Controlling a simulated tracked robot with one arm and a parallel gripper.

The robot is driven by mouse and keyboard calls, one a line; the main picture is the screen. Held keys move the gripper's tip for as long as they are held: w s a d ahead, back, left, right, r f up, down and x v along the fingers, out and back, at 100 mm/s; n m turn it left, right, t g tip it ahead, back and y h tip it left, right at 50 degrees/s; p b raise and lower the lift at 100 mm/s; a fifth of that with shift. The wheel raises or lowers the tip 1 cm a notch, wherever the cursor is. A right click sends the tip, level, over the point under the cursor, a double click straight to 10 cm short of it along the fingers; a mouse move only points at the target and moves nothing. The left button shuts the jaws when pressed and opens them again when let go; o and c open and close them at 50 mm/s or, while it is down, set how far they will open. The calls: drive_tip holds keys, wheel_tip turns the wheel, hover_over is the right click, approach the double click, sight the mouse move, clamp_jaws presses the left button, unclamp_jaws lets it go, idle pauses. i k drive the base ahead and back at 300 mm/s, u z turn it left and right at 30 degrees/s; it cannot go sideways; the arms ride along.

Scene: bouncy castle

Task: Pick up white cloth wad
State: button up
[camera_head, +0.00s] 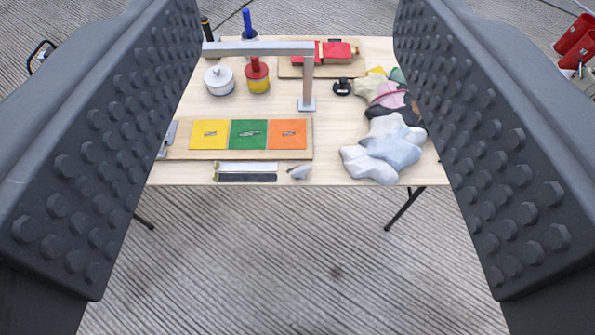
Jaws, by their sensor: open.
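The white cloth wad (368,165) is the whitish part of a crumpled pile at the right front of a wooden table. A pale blue crumpled cloth (396,150) lies against it, and I cannot tell clearly where one ends and the other begins. My gripper (295,265) is open and empty, its two dark studded fingers wide apart at the left and right of the view. The table and the cloths show between the fingers, farther away. Nothing touches the fingers.
The table (335,130) also holds a board with yellow, green and orange squares (249,134), a grey metal bracket (307,85), a white pot (219,79), a red-and-yellow container (258,77) and a red item (335,52). Pink cloth (388,98) lies behind the wad. Red cylinders (575,38) stand off right.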

sight(300, 172)
drive_tip(key=u, duration=2.5)
drive_tip(key=k, duration=1)
drive_tip(key=z, duration=1.9)
drive_tip(key=i, duration=1)
